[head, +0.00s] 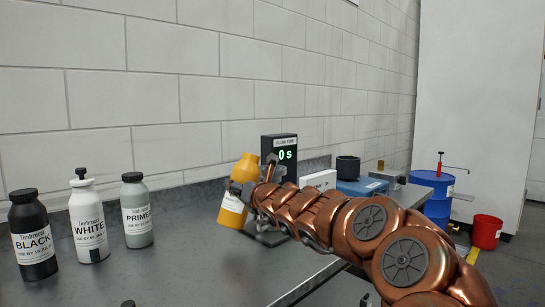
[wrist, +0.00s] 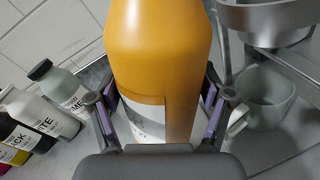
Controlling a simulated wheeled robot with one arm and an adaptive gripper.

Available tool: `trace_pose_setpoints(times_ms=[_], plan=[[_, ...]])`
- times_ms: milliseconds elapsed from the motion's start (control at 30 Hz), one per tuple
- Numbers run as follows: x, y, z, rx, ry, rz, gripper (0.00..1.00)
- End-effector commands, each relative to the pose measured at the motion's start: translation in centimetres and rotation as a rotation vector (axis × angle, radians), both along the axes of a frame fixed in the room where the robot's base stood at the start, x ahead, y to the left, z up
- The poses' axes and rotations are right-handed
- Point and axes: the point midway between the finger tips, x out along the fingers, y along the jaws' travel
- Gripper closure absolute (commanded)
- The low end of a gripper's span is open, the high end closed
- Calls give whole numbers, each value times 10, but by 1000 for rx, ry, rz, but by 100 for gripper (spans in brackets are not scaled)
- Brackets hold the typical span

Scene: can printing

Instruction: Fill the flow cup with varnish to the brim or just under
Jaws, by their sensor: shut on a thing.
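My gripper (wrist: 160,112) is shut on an amber-yellow bottle (wrist: 158,50), with one finger on each side of it. In the head view the bottle (head: 243,172) is held at the bench near the timer, tilted a little, with a white label partly hidden by my gripper. A metal flow cup (wrist: 268,18) shows at the upper right of the wrist view, to the right of the bottle and apart from it. Its top and contents are out of frame. A pale mug (wrist: 268,92) stands below the cup. In the head view my arm hides the cup.
A black bottle (head: 34,238), a white pump bottle (head: 87,222) and a grey primer bottle (head: 136,212) stand at the left. A timer (head: 284,153) reads 0 s. Beyond my arm are a blue device (head: 361,187), a blue drum (head: 436,195) and a red bucket (head: 487,232).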

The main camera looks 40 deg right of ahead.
Motion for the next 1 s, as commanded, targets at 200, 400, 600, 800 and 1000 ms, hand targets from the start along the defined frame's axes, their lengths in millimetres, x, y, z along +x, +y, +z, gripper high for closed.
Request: trace_pose_setpoints(times_ms=[200, 400, 600, 800, 1000], plan=[[-1, -3, 40, 100, -9, -1, 91], [-1, -4, 36, 116, -12, -1, 91], [-1, -4, 41, 133, -13, 0, 91], [-1, -5, 46, 150, -15, 0, 91], [-1, -5, 51, 168, -15, 0, 91]])
